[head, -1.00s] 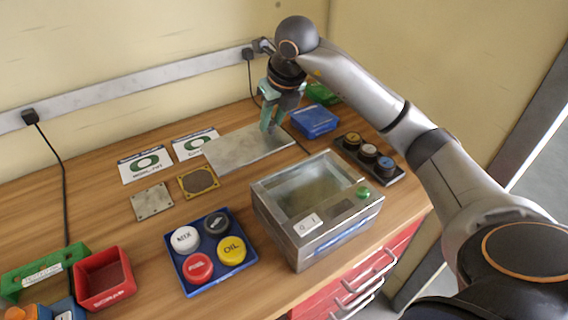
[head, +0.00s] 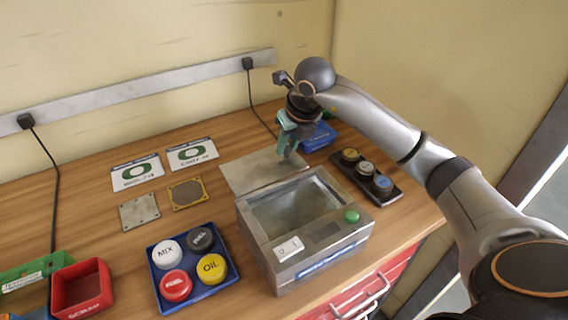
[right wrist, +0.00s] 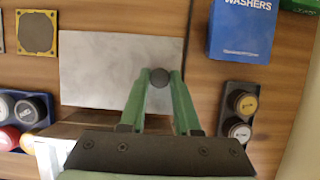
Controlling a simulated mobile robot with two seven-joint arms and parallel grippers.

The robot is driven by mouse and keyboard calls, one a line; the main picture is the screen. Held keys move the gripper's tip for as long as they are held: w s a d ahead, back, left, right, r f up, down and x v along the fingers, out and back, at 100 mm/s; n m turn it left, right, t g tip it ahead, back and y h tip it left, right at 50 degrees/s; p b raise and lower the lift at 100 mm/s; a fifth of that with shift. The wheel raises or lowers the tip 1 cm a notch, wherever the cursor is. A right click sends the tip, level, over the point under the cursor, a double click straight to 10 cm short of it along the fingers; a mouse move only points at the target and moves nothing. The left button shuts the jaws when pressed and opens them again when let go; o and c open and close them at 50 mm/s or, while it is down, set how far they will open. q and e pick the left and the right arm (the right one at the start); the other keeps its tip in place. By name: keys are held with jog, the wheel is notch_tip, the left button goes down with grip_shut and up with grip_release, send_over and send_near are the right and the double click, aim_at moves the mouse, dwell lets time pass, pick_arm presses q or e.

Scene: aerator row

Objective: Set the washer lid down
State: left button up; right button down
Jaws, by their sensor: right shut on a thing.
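The washer lid (head: 245,172) is a flat grey metal plate behind the open washer, whose back rim hides its near edge in the head view. My right gripper (head: 288,155) is shut on the lid's dark knob (right wrist: 159,77); the lid (right wrist: 105,70) looks level. I cannot tell whether it touches the table or hangs just above it. My left gripper is out of view.
Mats (head: 137,172), a grey plate (head: 139,211) and a yellow-framed gasket (head: 187,194) lie left of the lid. A blue WASHERS box (right wrist: 241,28) stands behind right. A rack of capped jars (head: 366,177) is right of the washer. A blue tray (head: 160,290) holds coloured jars.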

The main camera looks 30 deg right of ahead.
aim_at(288, 158)
jog(key=shift+f, duration=2.4)
jog(key=c, duration=0.6)
grip_release()
jog(key=shift+r, duration=0.1)
jog(key=v, duration=1.2)
